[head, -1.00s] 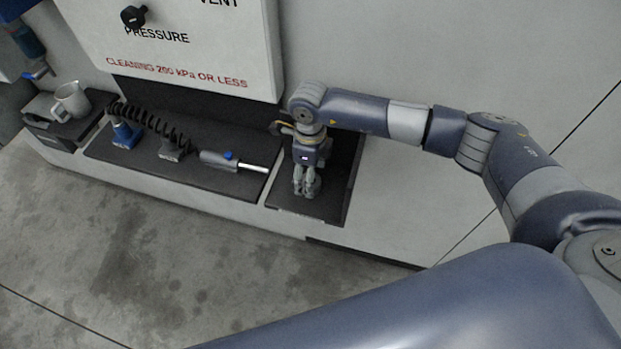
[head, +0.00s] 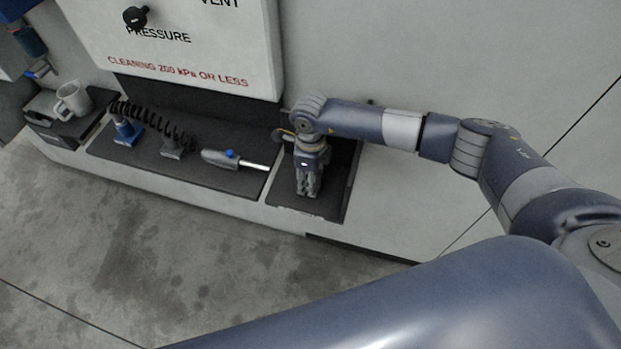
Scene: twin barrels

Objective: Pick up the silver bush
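The silver brush (head: 176,146) stands on the long dark mat, with a grey base and dark bristles above it. It is just right of a similar brush with a blue base (head: 128,130). My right gripper (head: 307,190) points down over the separate dark tray (head: 338,190) to the right, well apart from the silver brush. Its fingers look close together, but whether they are shut or hold anything is unclear. My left gripper is out of view.
A grey tool with a blue button and metal rod (head: 232,160) lies between the silver brush and my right gripper. A grey mug (head: 73,100) stands at the far left. A white panel (head: 185,45) hangs above the mat. The floor in front is clear.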

